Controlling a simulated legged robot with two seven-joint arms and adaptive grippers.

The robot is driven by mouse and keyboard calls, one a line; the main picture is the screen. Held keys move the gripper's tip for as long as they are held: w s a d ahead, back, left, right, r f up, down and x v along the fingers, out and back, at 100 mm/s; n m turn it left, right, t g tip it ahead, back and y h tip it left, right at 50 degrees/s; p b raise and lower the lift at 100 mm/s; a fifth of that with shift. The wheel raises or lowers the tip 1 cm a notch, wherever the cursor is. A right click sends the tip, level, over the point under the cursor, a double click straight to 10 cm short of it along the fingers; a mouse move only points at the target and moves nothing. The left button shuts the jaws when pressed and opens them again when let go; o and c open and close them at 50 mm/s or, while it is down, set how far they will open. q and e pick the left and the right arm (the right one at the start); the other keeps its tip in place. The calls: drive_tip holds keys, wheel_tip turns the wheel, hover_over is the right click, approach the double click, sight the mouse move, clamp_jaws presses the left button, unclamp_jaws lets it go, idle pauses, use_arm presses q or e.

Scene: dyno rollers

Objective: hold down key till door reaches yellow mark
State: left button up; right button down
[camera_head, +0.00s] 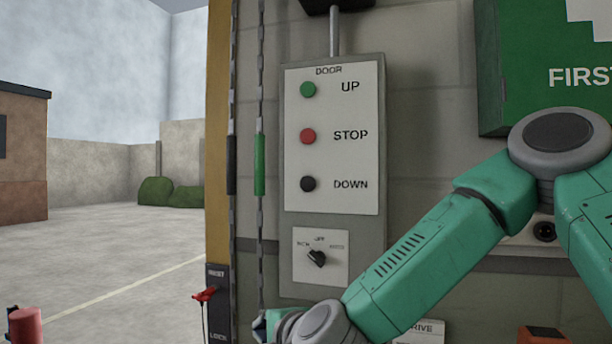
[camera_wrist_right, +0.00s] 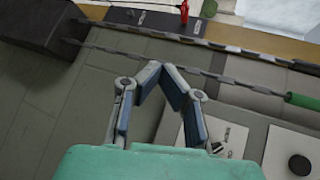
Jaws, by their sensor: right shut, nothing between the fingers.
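A grey door control panel (camera_head: 333,219) is on the wall, with a green UP button (camera_head: 308,90), a red STOP button (camera_head: 307,136) and a black DOWN button (camera_head: 308,184). The DOWN button also shows in the wrist view (camera_wrist_right: 299,165). Below is a black selector switch (camera_head: 317,258); it also shows in the wrist view (camera_wrist_right: 216,147). A red key-like handle (camera_head: 204,294) sits on a dark RESET/LOCK box (camera_head: 217,322). My right gripper (camera_wrist_right: 160,67) is shut and empty, apart from the panel controls. The head view mostly cuts it off. No door leaf or yellow mark is clearly visible.
Two hanging chains with a black sleeve (camera_head: 232,165) and a green sleeve (camera_head: 260,164) run left of the panel. A yellow-ochre post (camera_head: 217,130) edges the open doorway. A green first-aid box (camera_head: 490,75) hangs upper right. A red cylinder (camera_head: 25,326) is lower left.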

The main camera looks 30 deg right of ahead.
sight(297, 185)
drive_tip(key=d+r+m+t+p, duration=0.1)
drive_tip(key=r+m, duration=0.3)
drive_tip(key=r, duration=0.8)
drive_tip(key=d+r+m+t+h+p, duration=0.1)
drive_tip(key=d+r+m+t+p, duration=0.1)
drive_tip(key=r, duration=1)
drive_tip(key=shift+s+d+m, duration=0.3)
drive_tip(key=shift+d+m, duration=0.35)
drive_tip(key=shift+m, duration=0.25)
drive_tip(key=shift+h, duration=0.3)
drive_tip(key=w+d+p, duration=0.1)
drive_tip(key=w+d, duration=0.1)
drive_tip(key=d, duration=0.1)
drive_tip(key=w+d+p, duration=0.1)
drive_tip(key=w+d, duration=0.2)
drive_tip(key=shift+w+d, duration=0.35)
drive_tip(key=shift+w, duration=0.05)
drive_tip(key=shift+w+d+r, duration=0.1)
drive_tip(key=shift+w+d, duration=0.1)
drive_tip(key=shift+d, duration=0.05)
drive_tip(key=shift+w+d, duration=0.25)
drive_tip(key=shift+d, duration=0.05)
idle(2.9)
